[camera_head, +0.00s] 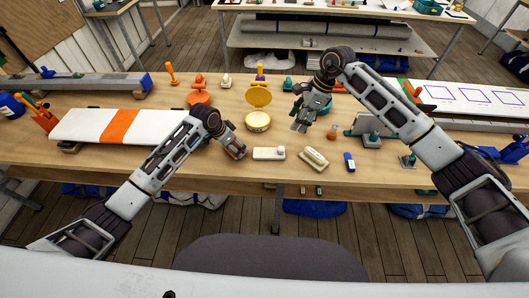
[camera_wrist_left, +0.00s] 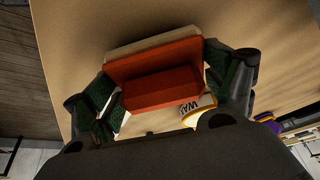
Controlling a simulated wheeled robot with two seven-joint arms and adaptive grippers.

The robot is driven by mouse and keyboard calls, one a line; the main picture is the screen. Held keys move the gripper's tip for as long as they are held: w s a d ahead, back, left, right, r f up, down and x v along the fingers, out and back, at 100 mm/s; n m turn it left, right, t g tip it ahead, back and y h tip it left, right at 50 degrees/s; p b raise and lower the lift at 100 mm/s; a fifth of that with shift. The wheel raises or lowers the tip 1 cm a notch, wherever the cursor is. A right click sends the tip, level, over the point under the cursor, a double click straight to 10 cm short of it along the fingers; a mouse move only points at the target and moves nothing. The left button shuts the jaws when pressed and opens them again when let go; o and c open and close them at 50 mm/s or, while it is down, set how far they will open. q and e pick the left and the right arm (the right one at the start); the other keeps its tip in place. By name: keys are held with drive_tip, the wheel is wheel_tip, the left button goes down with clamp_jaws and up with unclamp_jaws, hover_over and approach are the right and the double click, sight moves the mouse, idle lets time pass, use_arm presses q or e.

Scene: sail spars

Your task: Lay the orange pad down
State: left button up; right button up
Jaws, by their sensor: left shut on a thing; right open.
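The orange pad (camera_wrist_left: 160,86) is an orange-red block with a wider plate, and a pale layer shows along its far edge in the left wrist view. My left gripper (camera_head: 236,150) is shut on it, with a green-lined finger on either side. In the head view the gripper is low over the bench front, left of a cream block (camera_head: 268,153), and mostly hides the pad. I cannot tell whether the pad touches the bench. My right gripper (camera_head: 301,121) is open and empty above the bench, right of the round yellow tin (camera_head: 257,121).
The wooden bench (camera_head: 215,180) has a white board with an orange stripe (camera_head: 120,127) at left. A cream brush-like block (camera_head: 314,159) and a small blue item (camera_head: 349,162) lie near the front edge. Orange and green holders stand behind. Bare wood lies in front of the left gripper.

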use_arm(q)
drive_tip(key=shift+f, duration=0.55)
drive_tip(key=o, duration=0.8)
drive_tip(key=shift+v, duration=6)
